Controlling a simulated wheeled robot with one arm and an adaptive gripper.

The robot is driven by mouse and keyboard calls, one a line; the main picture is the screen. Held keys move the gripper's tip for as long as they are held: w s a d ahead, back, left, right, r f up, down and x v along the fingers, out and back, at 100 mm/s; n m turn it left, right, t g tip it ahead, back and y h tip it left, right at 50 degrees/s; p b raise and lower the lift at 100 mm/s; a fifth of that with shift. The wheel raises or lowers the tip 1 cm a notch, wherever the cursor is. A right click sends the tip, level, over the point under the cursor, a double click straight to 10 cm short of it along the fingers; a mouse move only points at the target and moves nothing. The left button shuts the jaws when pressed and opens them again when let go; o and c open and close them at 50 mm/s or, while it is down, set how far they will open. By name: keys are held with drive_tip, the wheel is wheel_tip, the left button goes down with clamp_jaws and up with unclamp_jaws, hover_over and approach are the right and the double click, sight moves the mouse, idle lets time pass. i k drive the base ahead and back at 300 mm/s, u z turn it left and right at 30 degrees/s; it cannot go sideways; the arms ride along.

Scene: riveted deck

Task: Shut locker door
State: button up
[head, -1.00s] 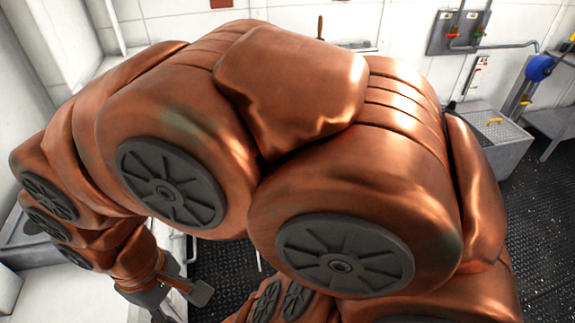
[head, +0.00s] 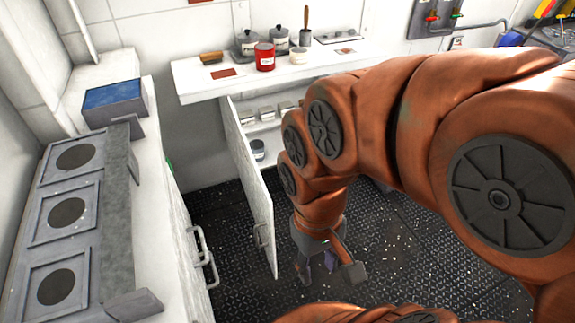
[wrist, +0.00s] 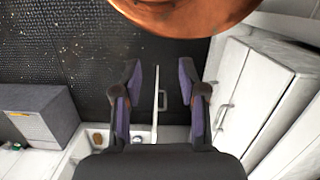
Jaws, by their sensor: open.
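The white locker door (head: 250,185) stands swung open under the wall shelf, showing a bar handle (head: 262,236) near its free edge. In the wrist view the door (wrist: 155,110) is a thin edge-on strip with its handle (wrist: 162,100) to its right. My gripper (head: 318,268) is low over the deck, right of the door in the head view. In the wrist view my gripper (wrist: 159,78) is open, with the door's edge showing between its fingers. Whether it touches the door, I cannot tell. My arm hides the right part of the locker opening.
A shelf (head: 195,85) holds a red tin (head: 265,57), pots and a brush. Small containers (head: 266,113) stand inside the locker. A white counter with cabinet handles (head: 203,258) runs along the left. The dark riveted deck (head: 225,215) is bare between counter and door.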

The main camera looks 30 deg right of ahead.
sight(260, 202)
drive_tip(key=z, duration=0.15)
drive_tip(key=i, duration=0.5)
drive_tip(key=u, duration=0.05)
drive_tip(key=k, duration=0.5)
drive_tip(key=u, duration=1.55)
drive_tip(key=k, duration=0.8)
drive_tip(key=z, duration=0.95)
drive_tip(key=i, duration=0.5)
drive_tip(key=z, duration=0.05)
